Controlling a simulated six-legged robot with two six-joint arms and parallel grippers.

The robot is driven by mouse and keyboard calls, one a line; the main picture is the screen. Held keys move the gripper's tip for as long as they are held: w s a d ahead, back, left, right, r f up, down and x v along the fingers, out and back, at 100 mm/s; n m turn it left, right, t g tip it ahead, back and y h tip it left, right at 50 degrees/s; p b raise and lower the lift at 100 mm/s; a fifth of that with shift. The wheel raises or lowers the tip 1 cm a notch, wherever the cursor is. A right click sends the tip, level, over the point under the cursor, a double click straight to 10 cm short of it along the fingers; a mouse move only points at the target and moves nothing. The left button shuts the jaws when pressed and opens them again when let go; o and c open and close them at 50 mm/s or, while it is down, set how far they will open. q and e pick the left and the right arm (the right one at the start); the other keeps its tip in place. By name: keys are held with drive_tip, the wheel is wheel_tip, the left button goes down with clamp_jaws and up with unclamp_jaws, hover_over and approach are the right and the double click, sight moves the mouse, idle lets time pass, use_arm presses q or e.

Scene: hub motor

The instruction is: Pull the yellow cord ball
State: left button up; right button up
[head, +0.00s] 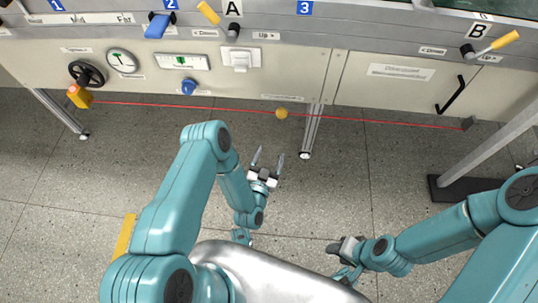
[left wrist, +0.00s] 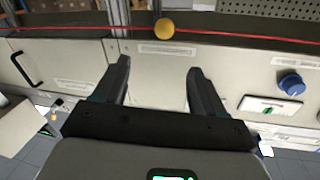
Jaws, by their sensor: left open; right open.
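The yellow cord ball (head: 282,113) hangs on a thin red cord (head: 200,107) that runs across the front of the grey bench. In the left wrist view the ball (left wrist: 165,29) is above the space between the fingertips, a little beyond them. My left gripper (head: 268,158) is open and empty, below the ball in the head view and apart from it. Its two fingers also show in the left wrist view (left wrist: 160,75). My right gripper (head: 340,250) is at the lower right, far from the ball and empty; its fingers are small in view.
A bench leg (head: 312,130) stands just right of the ball. The cord ends at a yellow-orange switch box (head: 79,96) on the left and a grey bracket (head: 469,124) on the right. A handwheel (head: 87,74), blue knob (head: 188,87) and black handle (head: 451,94) are on the panel.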

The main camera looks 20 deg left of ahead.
idle(0.6)
use_arm(q)
drive_tip(key=w+a+r+h, duration=0.1)
drive_tip(key=w+r, duration=0.3)
drive_tip(key=r, duration=0.5)
drive_tip(key=s+d+f+n+g+h, duration=0.1)
drive_tip(key=s+d+f+g+h, duration=0.15)
drive_tip(key=s+g, duration=0.5)
drive_tip(key=s+d+f+n+g+h, duration=0.1)
drive_tip(key=s+d+f+g, duration=0.2)
drive_tip(key=s, duration=0.7)
drive_tip(key=s+d+f+n+g+h, duration=0.1)
drive_tip(key=s+f+g, duration=0.2)
drive_tip(key=s+g, duration=0.45)
wheel_tip(320, 180, up, 26)
drive_tip(key=p, duration=2.6)
drive_tip(key=shift+s, duration=0.2)
drive_tip(key=shift+a, duration=0.1)
